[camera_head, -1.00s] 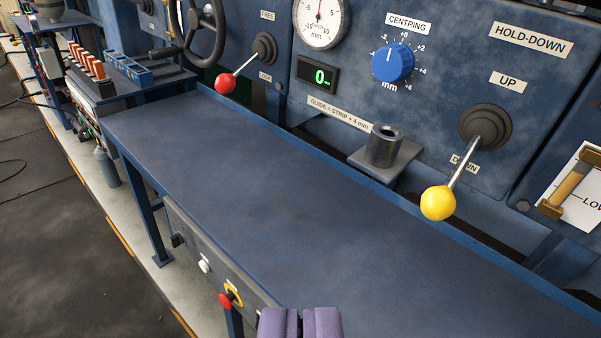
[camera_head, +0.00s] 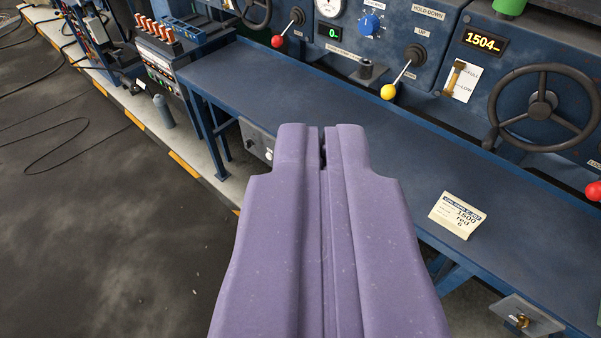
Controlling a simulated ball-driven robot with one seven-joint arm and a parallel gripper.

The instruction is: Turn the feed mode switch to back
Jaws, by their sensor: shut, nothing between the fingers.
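No label that reads feed mode can be made out, so I cannot tell which control is that switch. A grey control panel (camera_head: 257,139) on the bench's front side has a small dark knob (camera_head: 250,144) and a white button (camera_head: 268,155). My gripper hides the rest of that panel. A second small panel (camera_head: 526,314) at the lower right carries a brass-coloured switch or key (camera_head: 521,320), too small to read. My gripper (camera_head: 322,128) is purple, shut and empty. In the picture it lies just right of the first panel.
The blue bench (camera_head: 440,150) is clear except for a paper card (camera_head: 457,214). Behind it stand a yellow-knobbed lever (camera_head: 389,91), a red-knobbed lever (camera_head: 278,41) and a dark handwheel (camera_head: 543,108). Open floor (camera_head: 100,230) lies at the left, with cables.

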